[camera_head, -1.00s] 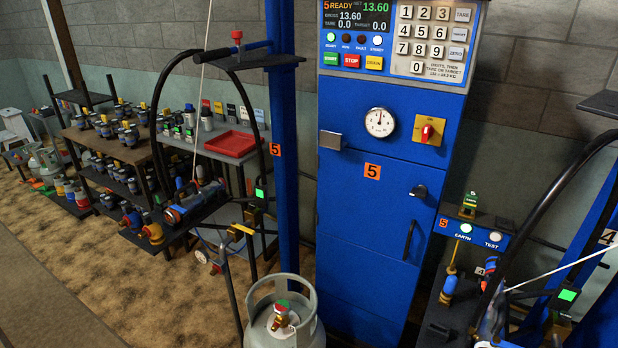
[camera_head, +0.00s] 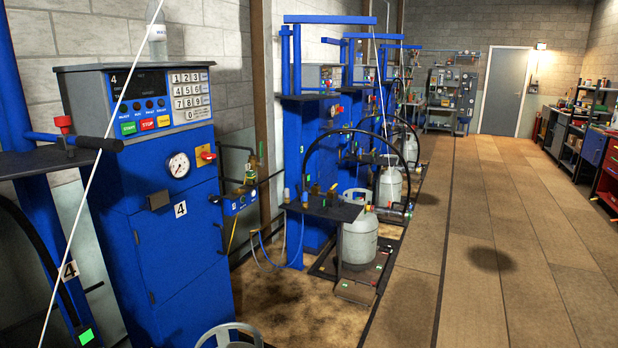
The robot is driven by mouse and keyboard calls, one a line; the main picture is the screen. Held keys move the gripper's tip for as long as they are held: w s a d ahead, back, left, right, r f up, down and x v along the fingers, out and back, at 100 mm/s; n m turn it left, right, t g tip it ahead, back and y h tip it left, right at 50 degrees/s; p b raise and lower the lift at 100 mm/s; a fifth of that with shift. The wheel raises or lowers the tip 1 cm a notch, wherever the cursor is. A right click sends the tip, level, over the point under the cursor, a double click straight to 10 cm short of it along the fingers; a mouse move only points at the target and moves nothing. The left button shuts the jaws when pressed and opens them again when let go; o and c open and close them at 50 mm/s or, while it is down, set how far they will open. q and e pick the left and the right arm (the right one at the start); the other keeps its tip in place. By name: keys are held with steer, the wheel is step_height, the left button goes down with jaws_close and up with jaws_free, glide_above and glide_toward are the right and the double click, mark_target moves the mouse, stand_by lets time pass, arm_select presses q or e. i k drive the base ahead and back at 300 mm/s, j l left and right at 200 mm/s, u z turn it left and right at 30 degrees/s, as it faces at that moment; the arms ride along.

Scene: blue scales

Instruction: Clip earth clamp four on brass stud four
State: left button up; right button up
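The blue scale cabinet marked 4 (camera_head: 170,245) stands at the left, with its keypad panel (camera_head: 160,100) on top. Neither of my grippers is in view.
A gas cylinder top (camera_head: 228,336) shows at the bottom edge before cabinet 4. Another cylinder (camera_head: 360,240) stands by a dark shelf (camera_head: 325,208) farther right. A black handle (camera_head: 98,144) juts in at left. The floor walkway (camera_head: 500,260) at right is clear.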

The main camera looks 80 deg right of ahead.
mark_target(251, 176)
steer(key=z, duration=2.2)
steer(key=k+j+u, duration=0.1)
steer(key=k, duration=1.15)
steer(key=u, duration=1.95)
steer(key=l+u, duration=0.2)
steer(key=l, duration=3.25)
